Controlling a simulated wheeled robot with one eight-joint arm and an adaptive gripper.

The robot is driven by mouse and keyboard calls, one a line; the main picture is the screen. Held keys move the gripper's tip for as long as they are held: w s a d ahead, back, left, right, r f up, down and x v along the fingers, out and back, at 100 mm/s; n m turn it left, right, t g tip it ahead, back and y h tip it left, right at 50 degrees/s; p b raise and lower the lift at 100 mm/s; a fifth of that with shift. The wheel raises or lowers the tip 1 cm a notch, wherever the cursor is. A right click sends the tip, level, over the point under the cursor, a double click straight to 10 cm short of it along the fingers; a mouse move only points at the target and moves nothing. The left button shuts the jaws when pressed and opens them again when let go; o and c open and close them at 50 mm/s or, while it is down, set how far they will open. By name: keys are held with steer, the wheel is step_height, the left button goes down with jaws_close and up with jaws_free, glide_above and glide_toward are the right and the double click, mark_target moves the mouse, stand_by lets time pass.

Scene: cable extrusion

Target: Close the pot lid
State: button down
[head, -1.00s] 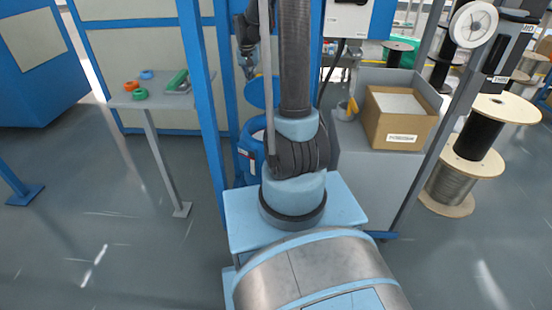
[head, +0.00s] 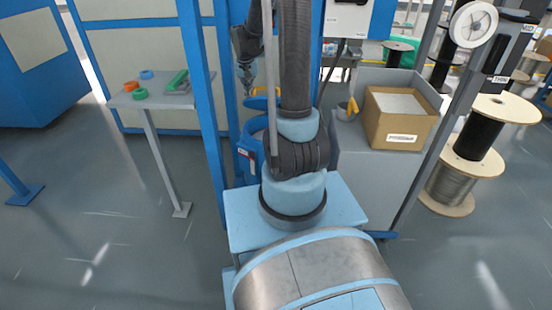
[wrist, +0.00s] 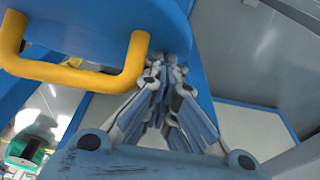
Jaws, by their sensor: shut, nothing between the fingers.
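The pot is a blue drum (head: 246,160) behind my arm, which hides much of it. Its blue lid (head: 258,104) is above the pot, seen at a low angle, with a yellow handle (head: 262,91) on its outer side. Whether the lid touches the rim all round cannot be told. My gripper (head: 247,90) is just left of the lid. In the wrist view my gripper (wrist: 160,68) is shut and empty, beside the right end of the yellow handle (wrist: 85,78), with the blue lid (wrist: 85,25) behind its fingertips. The handle is not between the fingers.
A blue post (head: 203,120) stands left of the pot. A grey shelf (head: 125,101) with coloured rings is further left. A grey cabinet (head: 370,185) carrying a cardboard box (head: 398,138) is to the right.

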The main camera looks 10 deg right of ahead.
mark_target(247, 100)
steer(key=shift+s+a+f, duration=0.25)
steer(key=shift+s+f, duration=0.5)
steer(key=shift+f, duration=0.05)
steer(key=shift+s+a+f, duration=0.2)
steer(key=shift+s+f, duration=0.5)
steer(key=shift+f, duration=0.05)
steer(key=shift+s+a+f, duration=0.15)
steer(key=shift+s+f, duration=0.25)
steer(key=shift+f, duration=0.35)
steer(key=shift+s+a+f, duration=0.1)
steer(key=shift+s+f, duration=0.3)
steer(key=shift+f, duration=0.3)
steer(key=f, duration=0.2)
steer(key=s+f, duration=0.1)
steer(key=f, duration=0.1)
steer(key=shift+s+a, duration=0.15)
steer(key=shift+a, duration=0.05)
steer(key=shift+r, duration=4.55)
